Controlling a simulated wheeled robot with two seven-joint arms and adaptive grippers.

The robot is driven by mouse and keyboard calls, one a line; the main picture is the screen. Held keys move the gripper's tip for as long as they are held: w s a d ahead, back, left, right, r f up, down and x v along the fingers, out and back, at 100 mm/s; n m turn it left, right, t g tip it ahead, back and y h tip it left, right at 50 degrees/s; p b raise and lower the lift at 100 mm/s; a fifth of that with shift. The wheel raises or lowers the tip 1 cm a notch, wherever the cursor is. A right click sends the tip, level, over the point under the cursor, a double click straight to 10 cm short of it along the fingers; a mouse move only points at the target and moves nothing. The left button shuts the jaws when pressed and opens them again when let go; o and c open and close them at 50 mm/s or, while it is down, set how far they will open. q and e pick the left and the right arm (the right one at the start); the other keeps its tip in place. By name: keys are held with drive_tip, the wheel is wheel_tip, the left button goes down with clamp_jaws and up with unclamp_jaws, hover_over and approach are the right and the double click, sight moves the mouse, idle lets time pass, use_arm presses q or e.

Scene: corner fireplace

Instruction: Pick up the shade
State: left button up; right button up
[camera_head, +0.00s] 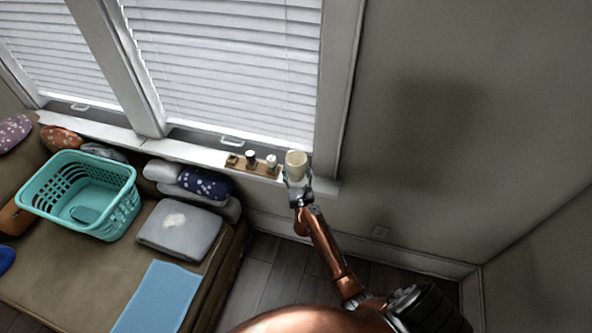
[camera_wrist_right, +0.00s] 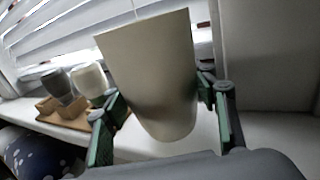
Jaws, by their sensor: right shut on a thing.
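The shade (camera_head: 296,162) is a cream, tapered cup shape at the right end of the window sill. In the right wrist view the shade (camera_wrist_right: 152,75) fills the middle, wide end up and slightly tilted. My right gripper (camera_head: 297,180) is shut on the shade, with one green-and-grey finger on each side of it in the wrist view (camera_wrist_right: 168,112). The shade hides part of the fingertips. I cannot tell whether its base touches the sill. My left gripper is not in view.
A wooden tray (camera_head: 236,168) with small cups stands on the sill (camera_head: 185,152), left of the shade. A teal laundry basket (camera_head: 128,206), folded cloths (camera_head: 180,229) and pillows lie on the brown couch below. Blinds hang close behind. The wall at right is bare.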

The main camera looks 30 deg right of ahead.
sight(295, 156)
drive_tip(key=shift+r+p, duration=0.3)
drive_tip(key=shift+r, duration=0.35)
wheel_tip(295, 156, up, 2)
drive_tip(key=shift+r+p, duration=0.15)
drive_tip(key=shift+p, duration=0.75)
drive_tip(key=s+r+p, duration=0.8)
drive_tip(key=s+r, duration=0.1)
drive_tip(key=s, duration=0.5)
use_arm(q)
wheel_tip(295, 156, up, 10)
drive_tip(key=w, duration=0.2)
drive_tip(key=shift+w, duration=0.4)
use_arm(e)
drive_tip(key=s+a+r+n+y, duration=0.1)
drive_tip(key=s+a+r+y, duration=0.1)
drive_tip(key=s+a+r, duration=0.2)
drive_tip(key=s+a+r+n+t+y, duration=0.1)
drive_tip(key=s+a+r+n+y, duration=0.1)
drive_tip(key=s+a, duration=0.4)
drive_tip(key=s+a+r+n+y, duration=0.2)
drive_tip(key=s+a+r, duration=0.3)
drive_tip(key=a, duration=0.8)
wheel_tip(295, 156, up, 2)
drive_tip(key=shift+t+y, duration=0.4)
drive_tip(key=shift+y, duration=0.5)
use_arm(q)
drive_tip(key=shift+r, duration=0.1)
use_arm(e)
drive_tip(key=shift+d, duration=0.1)
